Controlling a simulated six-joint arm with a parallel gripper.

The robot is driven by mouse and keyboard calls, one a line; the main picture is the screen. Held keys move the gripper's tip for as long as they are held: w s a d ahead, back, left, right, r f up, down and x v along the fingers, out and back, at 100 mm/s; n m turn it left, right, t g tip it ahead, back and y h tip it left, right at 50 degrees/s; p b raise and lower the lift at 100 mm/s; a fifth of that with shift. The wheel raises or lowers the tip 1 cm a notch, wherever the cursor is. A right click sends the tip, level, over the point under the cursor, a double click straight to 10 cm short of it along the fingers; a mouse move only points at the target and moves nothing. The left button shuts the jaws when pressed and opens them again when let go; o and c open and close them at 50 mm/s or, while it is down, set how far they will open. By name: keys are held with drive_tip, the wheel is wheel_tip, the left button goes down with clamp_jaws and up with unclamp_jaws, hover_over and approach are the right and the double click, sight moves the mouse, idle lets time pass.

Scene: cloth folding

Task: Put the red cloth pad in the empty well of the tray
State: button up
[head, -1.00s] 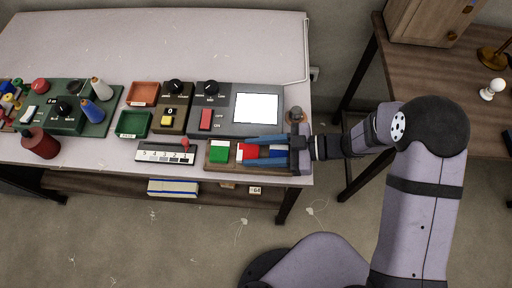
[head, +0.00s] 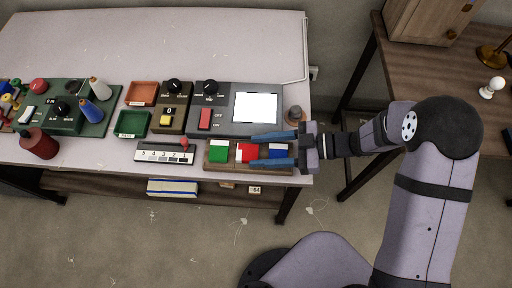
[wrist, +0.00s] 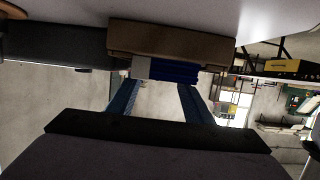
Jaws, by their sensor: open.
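The wooden tray (head: 209,167) lies near the front right edge of the table. A green pad (head: 218,152) is at its left, the red cloth pad (head: 249,153) in the middle with a white strip on its left side, and a blue pad (head: 278,150) at its right. My gripper (head: 251,149) is open, with its blue fingers reaching in from the right on either side of the red and blue pads. Its fingers (wrist: 157,86) are apart in the wrist view, below the tray (wrist: 170,40). Whether the red pad lies flat in its well is too small to tell.
A grey panel with a white screen (head: 256,108) and a red switch (head: 205,119) stands just behind the tray. A numbered slider block (head: 165,155) is to its left. The back of the table is clear.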

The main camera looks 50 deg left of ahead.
drive_tip(key=b+v, duration=0.1)
drive_tip(key=v, duration=0.9)
drive_tip(key=shift+r, duration=0.1)
